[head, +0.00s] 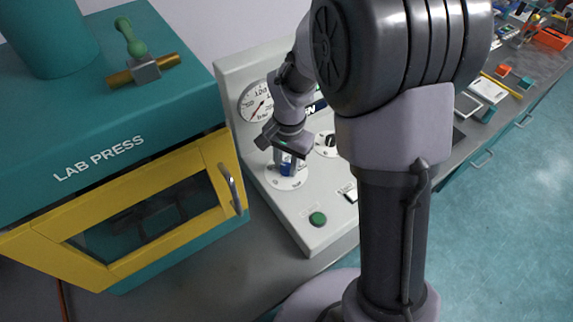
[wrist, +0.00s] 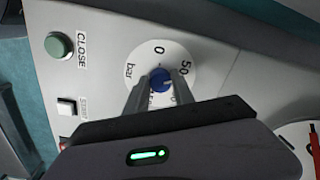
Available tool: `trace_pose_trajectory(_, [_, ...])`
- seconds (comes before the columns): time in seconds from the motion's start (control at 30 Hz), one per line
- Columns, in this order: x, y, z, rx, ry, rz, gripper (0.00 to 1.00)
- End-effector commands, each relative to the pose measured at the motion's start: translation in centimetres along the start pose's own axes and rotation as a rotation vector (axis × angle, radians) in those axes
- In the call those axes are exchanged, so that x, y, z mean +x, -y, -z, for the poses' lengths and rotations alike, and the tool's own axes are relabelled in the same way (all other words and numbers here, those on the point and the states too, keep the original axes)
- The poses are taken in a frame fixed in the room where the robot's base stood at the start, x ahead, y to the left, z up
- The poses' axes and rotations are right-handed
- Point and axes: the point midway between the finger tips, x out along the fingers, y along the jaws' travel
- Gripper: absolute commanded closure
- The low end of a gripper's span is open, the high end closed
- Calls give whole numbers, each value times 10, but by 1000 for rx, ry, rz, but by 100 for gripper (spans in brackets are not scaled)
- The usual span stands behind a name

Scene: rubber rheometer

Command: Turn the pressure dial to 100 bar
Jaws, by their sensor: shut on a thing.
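The pressure dial is a blue knob (wrist: 160,80) on a round white scale plate (wrist: 145,56) marked "bar", "0" and "50"; the rest of its scale is hidden by my gripper. In the head view the blue knob (head: 286,169) sits low on the grey panel, above its plate's visible edge (head: 287,183). My gripper (wrist: 161,86) has its two fingers on either side of the knob and is shut on it. In the head view my gripper (head: 288,156) covers part of the dial. A pressure gauge (head: 256,102) with a red needle is above the dial.
A green button (head: 317,218) labelled CLOSE in the wrist view (wrist: 58,45) and a white switch (wrist: 67,107) are beside the dial. Another dial (head: 325,144) is to the right. The teal lab press with its yellow door (head: 205,190) stands close on the left.

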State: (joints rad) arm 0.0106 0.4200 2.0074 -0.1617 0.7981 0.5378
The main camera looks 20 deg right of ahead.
Motion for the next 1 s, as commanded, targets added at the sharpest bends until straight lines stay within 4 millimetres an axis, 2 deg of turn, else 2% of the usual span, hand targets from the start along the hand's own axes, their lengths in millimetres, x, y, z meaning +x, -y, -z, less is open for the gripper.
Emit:
trace_pose_trajectory(0.7, [1, 2, 0, 669, -30, 3, 100])
trace_pose_trajectory(1.0, [1, 3, 0, 897, -39, 4, 100])
